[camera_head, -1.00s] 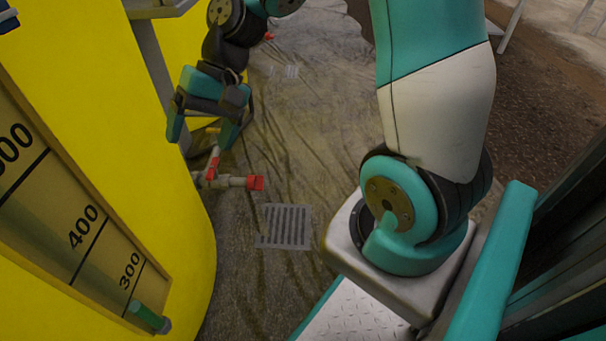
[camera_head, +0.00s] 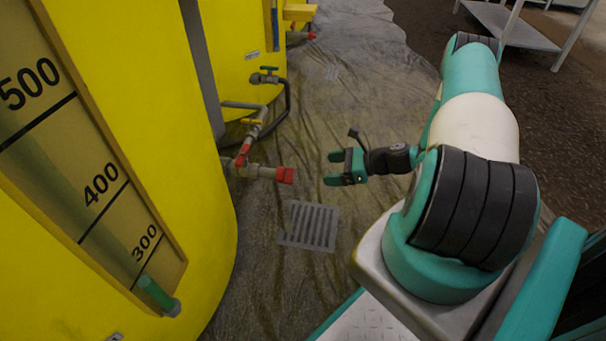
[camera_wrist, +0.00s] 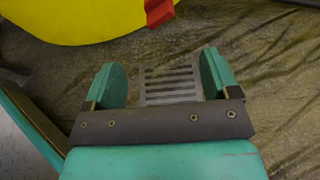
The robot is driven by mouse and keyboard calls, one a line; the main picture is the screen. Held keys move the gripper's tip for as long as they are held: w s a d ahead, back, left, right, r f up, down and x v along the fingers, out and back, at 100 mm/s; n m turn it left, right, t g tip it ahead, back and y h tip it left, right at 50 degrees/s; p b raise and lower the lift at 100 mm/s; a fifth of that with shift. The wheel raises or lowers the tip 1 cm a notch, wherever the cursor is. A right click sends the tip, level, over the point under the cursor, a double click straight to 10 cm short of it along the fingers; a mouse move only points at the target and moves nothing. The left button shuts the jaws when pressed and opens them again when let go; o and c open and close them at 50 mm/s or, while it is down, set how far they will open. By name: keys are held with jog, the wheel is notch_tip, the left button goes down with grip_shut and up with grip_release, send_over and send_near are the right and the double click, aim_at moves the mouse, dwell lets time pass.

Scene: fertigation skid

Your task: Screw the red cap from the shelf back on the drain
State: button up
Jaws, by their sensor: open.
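A red cap (camera_head: 286,175) sits on the open-facing end of the grey drain pipe (camera_head: 265,172) low on the near yellow tank. Its red end also shows at the top of the wrist view (camera_wrist: 158,11). I cannot tell how tightly it is seated. My gripper (camera_head: 333,168) is open and empty, a short gap to the right of the cap, with its fingers pointing left toward it. In the wrist view my gripper (camera_wrist: 160,75) has nothing between its fingers; the floor drain grate shows beyond them. No shelf with a loose red cap is clearly visible.
The yellow tank (camera_head: 175,190) with its level scale fills the left. A red-handled valve (camera_head: 243,155), a yellow-handled valve (camera_head: 252,121) and a green-handled valve (camera_head: 268,70) lie behind the drain. A grate (camera_head: 312,226) lies on the floor. Another red end (camera_head: 311,35) shows farther back.

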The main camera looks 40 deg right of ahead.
aim_at(292, 174)
jog(key=b+x, duration=0.6)
jog(key=x, duration=0.8)
jog(key=shift+w+a+f, duration=0.1)
jog(key=shift+a+f, duration=0.15)
jog(key=shift+f, duration=0.05)
jog(key=shift+w+a+b, duration=0.3)
jog(key=shift+w+b, duration=0.05)
jog(key=shift+w, duration=0.05)
jog(key=c, duration=1)
